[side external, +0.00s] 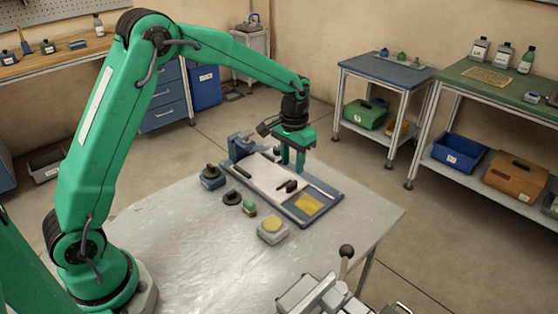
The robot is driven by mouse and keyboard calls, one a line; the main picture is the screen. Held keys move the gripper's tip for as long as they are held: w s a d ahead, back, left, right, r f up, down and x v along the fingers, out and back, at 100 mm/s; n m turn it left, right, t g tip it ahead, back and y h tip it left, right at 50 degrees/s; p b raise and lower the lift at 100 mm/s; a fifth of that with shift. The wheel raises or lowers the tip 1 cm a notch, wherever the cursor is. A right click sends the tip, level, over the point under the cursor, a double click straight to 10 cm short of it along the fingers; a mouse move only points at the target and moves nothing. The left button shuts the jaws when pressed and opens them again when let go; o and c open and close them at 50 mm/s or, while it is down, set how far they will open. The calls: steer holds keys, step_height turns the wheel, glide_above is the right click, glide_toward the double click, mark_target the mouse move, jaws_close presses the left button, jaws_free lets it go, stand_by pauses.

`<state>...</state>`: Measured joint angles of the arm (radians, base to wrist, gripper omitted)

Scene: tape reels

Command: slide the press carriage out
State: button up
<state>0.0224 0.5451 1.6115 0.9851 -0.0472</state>
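A blue-framed bed (328,189) lies on the table with a pale flat plate (262,176) on it and a yellow square at its right end. A blue block (241,145) stands at its back left end. A dark knob or handle (288,186) sits on the plate. A grey device with a black-ball lever (346,252) stands at the table's front edge, cut off by the frame. I cannot tell which part is the press carriage. My gripper (292,168) points down over the bed's far side, its two green fingers apart with nothing visible between them. Fingertip contact is unclear.
Near the bed's left front are a dark blue holder (212,178), a black disc (231,198), a small green-and-black item (249,207) and a grey block with a yellow top (271,229). The metal table (190,255) is bare at its front left and right.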

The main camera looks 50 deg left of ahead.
mark_target(292, 182)
steer(key=shift+f, duration=3.5)
steer(key=shift+c, duration=0.3)
jaws_close()
